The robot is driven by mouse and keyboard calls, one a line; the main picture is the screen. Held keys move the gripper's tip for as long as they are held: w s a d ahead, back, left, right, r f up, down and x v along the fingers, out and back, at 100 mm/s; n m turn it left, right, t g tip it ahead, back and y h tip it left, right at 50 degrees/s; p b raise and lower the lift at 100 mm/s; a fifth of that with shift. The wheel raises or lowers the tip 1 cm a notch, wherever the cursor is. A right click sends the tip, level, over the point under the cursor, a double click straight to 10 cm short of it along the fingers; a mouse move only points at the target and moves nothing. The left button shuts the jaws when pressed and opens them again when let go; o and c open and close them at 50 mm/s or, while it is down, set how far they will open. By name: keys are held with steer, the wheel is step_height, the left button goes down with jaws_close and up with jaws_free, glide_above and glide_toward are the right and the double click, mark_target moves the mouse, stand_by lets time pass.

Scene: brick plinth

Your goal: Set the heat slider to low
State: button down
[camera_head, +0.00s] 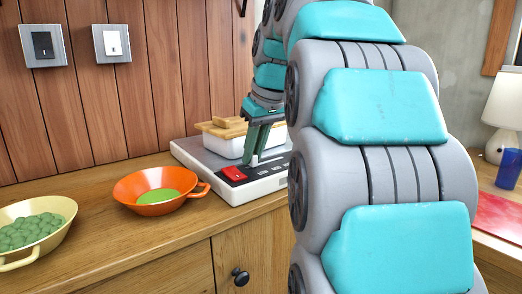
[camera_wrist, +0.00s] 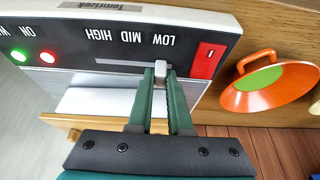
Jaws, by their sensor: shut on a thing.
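The heat slider's light grey knob (camera_wrist: 160,68) shows in the wrist view at the end of its slot under the word LOW (camera_wrist: 163,40). The empty slot (camera_wrist: 125,64) runs from it past MID toward HIGH. My gripper (camera_wrist: 161,72) points down at the panel with its green fingers on both sides of the knob, shut on it. The hot plate unit (camera_head: 222,185) stands on the wooden counter in the head view. There my gripper (camera_head: 252,160) reaches its front panel and hides the knob.
A red switch (camera_wrist: 207,60) sits beside the slider. A white pot with a wooden lid (camera_head: 220,128) stands on the unit. An orange bowl (camera_head: 130,188) is close at its left, and a cream bowl of green balls (camera_head: 60,207) is farther left. Green and red lights (camera_wrist: 47,57) glow.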

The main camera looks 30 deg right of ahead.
steer(key=shift+a, duration=0.15)
steer(key=c, duration=0.8)
jaws_free()
steer(key=shift+a, duration=0.15)
steer(key=shift+c, duration=0.2)
